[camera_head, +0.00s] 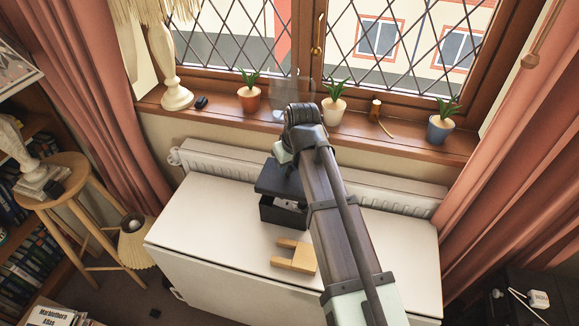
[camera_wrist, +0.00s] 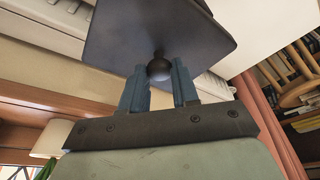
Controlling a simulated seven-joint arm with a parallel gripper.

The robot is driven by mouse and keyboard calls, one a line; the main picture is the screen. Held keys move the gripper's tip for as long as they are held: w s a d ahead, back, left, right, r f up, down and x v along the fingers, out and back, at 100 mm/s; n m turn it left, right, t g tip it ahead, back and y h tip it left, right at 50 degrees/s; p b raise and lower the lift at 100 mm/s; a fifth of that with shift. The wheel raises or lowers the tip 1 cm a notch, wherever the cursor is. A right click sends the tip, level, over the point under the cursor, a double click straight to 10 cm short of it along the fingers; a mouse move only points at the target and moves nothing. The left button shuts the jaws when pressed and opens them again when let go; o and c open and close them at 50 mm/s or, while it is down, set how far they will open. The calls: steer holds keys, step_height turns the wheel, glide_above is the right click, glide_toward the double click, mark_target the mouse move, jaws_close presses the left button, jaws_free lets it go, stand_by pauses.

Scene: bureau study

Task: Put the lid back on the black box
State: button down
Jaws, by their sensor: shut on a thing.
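The dark lid (camera_head: 268,180) is in the air just above the black box (camera_head: 283,214), set a little to the back left of it in the head view. The box stands on the white table, and its opening shows in part, with something pale inside. My gripper (camera_wrist: 160,78) is shut on the round knob of the lid, and the lid's flat dark plate (camera_wrist: 155,30) spreads beyond the fingertips in the wrist view. In the head view my arm hides most of the gripper and the lid's right side. I cannot tell whether lid and box touch.
A U-shaped wooden block (camera_head: 294,257) lies on the white table (camera_head: 205,225) in front of the box. A radiator (camera_head: 225,162) runs behind the table. Potted plants stand on the windowsill (camera_head: 400,142) above it. The table's left part is clear.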

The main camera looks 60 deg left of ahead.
mark_target(290, 179)
steer(key=shift+f, duration=0.1)
steer(key=shift+f, duration=2.35)
steer(key=shift+f, duration=1.25)
steer(key=c, duration=0.8)
jaws_free()
steer(key=shift+o, duration=0.2)
steer(key=v, duration=1.3)
steer(key=shift+r, duration=0.4)
steer(key=shift+d, duration=0.1)
